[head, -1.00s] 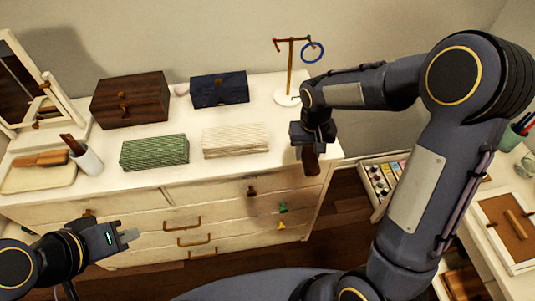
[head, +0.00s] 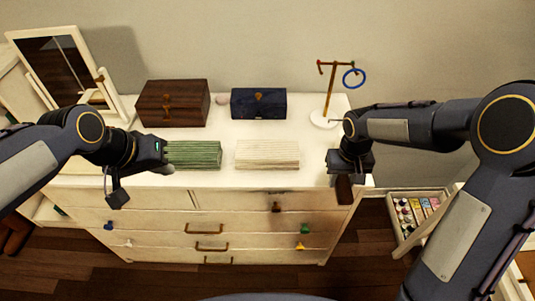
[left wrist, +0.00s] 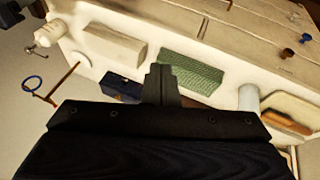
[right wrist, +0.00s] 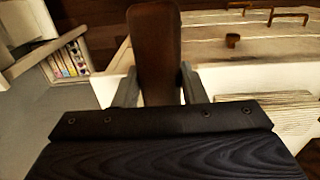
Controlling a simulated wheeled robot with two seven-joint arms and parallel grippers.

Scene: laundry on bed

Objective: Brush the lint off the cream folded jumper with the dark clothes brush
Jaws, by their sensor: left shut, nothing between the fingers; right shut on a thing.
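The cream folded jumper (head: 267,154) lies flat on the white dresser top, near its front edge. It also shows in the left wrist view (left wrist: 115,44) and at the right of the right wrist view (right wrist: 285,110). I cannot make out lint on it. My right gripper (head: 346,172) is shut on the dark brown clothes brush (head: 344,189), which hangs down at the dresser's right front corner, apart from the jumper. The brush fills the upper middle of the right wrist view (right wrist: 155,50). My left gripper (head: 165,152) is shut and empty, by the green jumper's left end.
The green folded jumper (head: 196,154) lies left of the cream one. Behind stand a brown box (head: 173,103), a navy box (head: 258,104) and a stand with a blue ring (head: 328,92). A mirror (head: 65,65) is at back left. Dresser top around the cream jumper is clear.

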